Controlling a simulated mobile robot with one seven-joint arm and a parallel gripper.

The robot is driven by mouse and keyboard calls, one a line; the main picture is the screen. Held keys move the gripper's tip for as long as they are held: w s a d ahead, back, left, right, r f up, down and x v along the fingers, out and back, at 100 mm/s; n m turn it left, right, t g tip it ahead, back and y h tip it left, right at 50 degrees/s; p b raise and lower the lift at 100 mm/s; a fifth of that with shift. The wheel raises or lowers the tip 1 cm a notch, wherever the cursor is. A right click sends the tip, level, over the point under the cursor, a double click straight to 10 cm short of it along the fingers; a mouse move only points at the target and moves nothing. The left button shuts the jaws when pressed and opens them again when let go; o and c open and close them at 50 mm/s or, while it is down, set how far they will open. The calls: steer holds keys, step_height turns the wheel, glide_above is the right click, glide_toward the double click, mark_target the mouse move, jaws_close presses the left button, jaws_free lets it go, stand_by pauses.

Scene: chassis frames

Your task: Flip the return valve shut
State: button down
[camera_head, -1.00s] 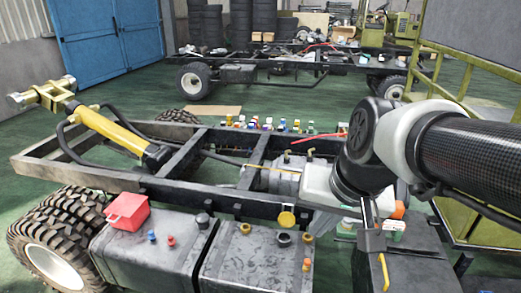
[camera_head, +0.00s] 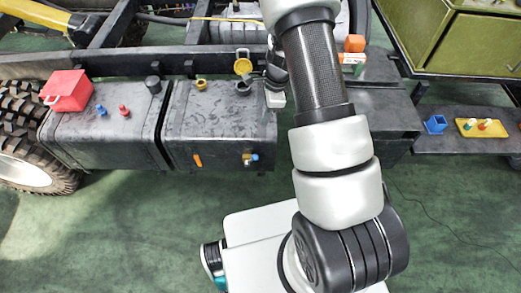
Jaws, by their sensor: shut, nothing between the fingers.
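Two small fittings sit on the front face of the right dark tank (camera_head: 212,128). One is an orange lever (camera_head: 197,160), slanting near upright. The other is a brass valve (camera_head: 249,159) with a blue end. I cannot tell which is the return valve. My gripper (camera_head: 275,100) is small in view, at the tank's right end, partly hidden behind my forearm. It is shut and empty. It is above and right of the brass valve, apart from it.
A yellow open cap (camera_head: 243,66), brass cap (camera_head: 201,84) and black filler neck (camera_head: 243,88) stand on the tank top. A red can (camera_head: 65,91) is on the left tank. A side shelf (camera_head: 450,140) holds a blue box (camera_head: 435,124) and yellow tray (camera_head: 468,126).

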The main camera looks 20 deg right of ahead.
mark_target(253, 159)
steer(key=d+f+m, duration=0.1)
steer(key=f, duration=0.3)
steer(key=s+d+f+m+b, duration=0.1)
steer(key=f, duration=0.4)
steer(key=s+d+f+m+g, duration=0.1)
steer(key=f, duration=0.4)
steer(key=shift+s+h+b, duration=0.2)
steer(key=shift+h+b, duration=0.1)
steer(key=shift+h, duration=0.1)
steer(key=a+f, duration=0.1)
steer(key=f, duration=0.1)
steer(key=w+a+f, duration=0.1)
steer(key=f, duration=0.2)
steer(key=a+f+b, duration=0.1)
steer(key=a+f, duration=0.1)
steer(key=f, duration=0.1)
steer(key=shift+w+a+f, duration=0.1)
steer(key=shift+w+f, duration=0.05)
